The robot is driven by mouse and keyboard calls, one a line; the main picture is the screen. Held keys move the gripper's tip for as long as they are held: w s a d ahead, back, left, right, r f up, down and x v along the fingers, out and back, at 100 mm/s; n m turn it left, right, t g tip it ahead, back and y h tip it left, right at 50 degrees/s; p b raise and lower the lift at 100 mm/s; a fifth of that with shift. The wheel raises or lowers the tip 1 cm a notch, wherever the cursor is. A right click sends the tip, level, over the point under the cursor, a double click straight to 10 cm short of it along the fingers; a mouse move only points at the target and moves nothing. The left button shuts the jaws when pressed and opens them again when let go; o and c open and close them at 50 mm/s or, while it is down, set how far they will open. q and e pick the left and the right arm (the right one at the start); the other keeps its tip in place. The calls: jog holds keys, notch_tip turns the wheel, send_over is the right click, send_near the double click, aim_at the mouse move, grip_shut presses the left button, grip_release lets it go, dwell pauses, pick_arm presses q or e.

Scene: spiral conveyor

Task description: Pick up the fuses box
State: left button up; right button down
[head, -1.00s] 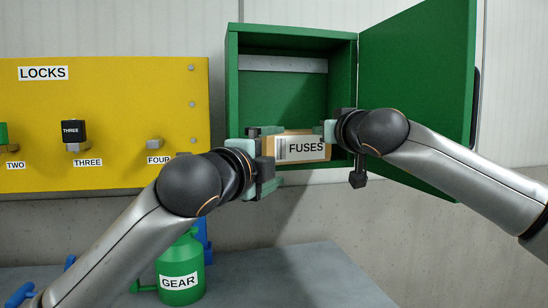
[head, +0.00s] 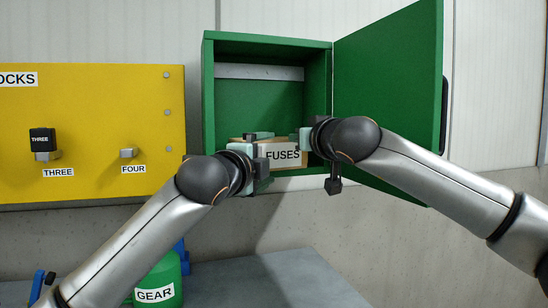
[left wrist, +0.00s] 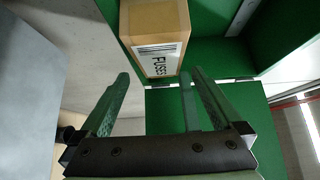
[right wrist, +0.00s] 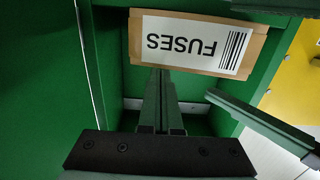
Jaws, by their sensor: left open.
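The fuses box (head: 290,156) is a brown carton with a white FUSES label and barcode. It sits in the bottom of the open green cabinet (head: 212,110). My left gripper (head: 262,162) is open in front of the box's left part and hides some of the label. In the left wrist view the box (left wrist: 157,42) lies beyond the spread fingertips, not between them. My right gripper (head: 306,140) is by the box's right end. In the right wrist view its fingers (right wrist: 160,80) are together, with the box (right wrist: 198,45) just beyond their tips.
The cabinet's green door (head: 390,95) stands open at the right, behind my right arm. A yellow locks panel (head: 90,100) with knobs hangs at the left. A green GEAR can (head: 160,280) stands on the grey table (head: 270,280) below.

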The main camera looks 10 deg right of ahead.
aim_at(278, 155)
pick_arm(q)
jog(key=shift+x, duration=2.35)
jog(key=c, duration=1.4)
jog(key=shift+c, duration=0.2)
pick_arm(e)
jog(key=shift+r, duration=0.6)
jog(key=shift+s, duration=0.15)
jog(key=v, duration=1.1)
jog(key=shift+s, duration=0.4)
jog(key=shift+d, duration=0.1)
